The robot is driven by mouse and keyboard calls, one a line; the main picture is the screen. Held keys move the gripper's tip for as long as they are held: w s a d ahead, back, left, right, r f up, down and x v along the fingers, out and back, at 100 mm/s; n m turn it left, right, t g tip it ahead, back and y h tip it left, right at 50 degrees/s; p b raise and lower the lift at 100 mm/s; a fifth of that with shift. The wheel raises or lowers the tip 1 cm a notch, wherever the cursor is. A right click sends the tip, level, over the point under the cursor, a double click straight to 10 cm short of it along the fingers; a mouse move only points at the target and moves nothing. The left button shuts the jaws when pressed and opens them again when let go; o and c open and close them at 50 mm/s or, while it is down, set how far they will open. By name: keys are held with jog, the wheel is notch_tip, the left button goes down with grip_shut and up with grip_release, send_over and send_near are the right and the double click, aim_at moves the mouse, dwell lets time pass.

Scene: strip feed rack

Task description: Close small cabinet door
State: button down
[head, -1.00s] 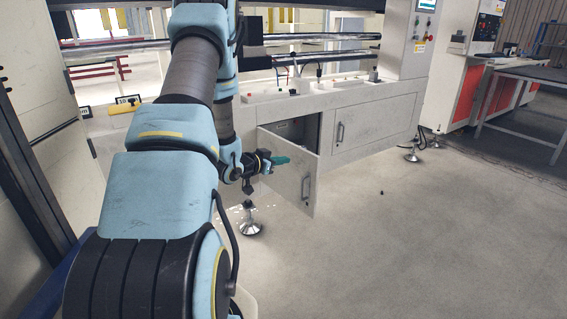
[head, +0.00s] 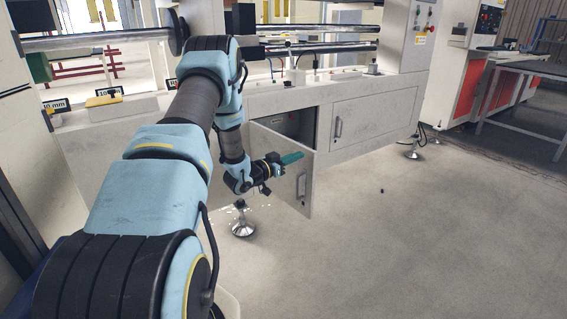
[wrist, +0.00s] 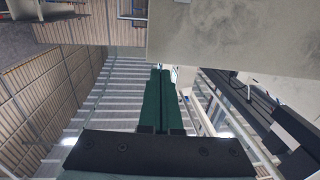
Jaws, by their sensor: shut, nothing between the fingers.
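The small cabinet door (head: 288,176) stands open, swung out from the front of the white machine, with a handle (head: 301,186) near its free edge. The cabinet opening (head: 292,123) shows dark behind it. My gripper (head: 293,158) has green fingers, shut and empty, at the upper part of the door's outer face in the head view. I cannot tell whether they touch it. In the wrist view, the shut green fingers (wrist: 161,98) point up the picture, and a large pale panel (wrist: 235,35), which seems to be the door, is just beyond them at upper right.
A second cabinet door (head: 372,118) to the right is closed. A levelling foot (head: 243,226) stands on the floor below the open door. The floor (head: 420,230) at right is clear apart from a small dark object (head: 382,191). A metal table (head: 530,75) stands at the far right.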

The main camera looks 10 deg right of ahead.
aim_at(310, 151)
jog(key=shift+x, duration=1.7)
jog(key=shift+d, duration=0.1)
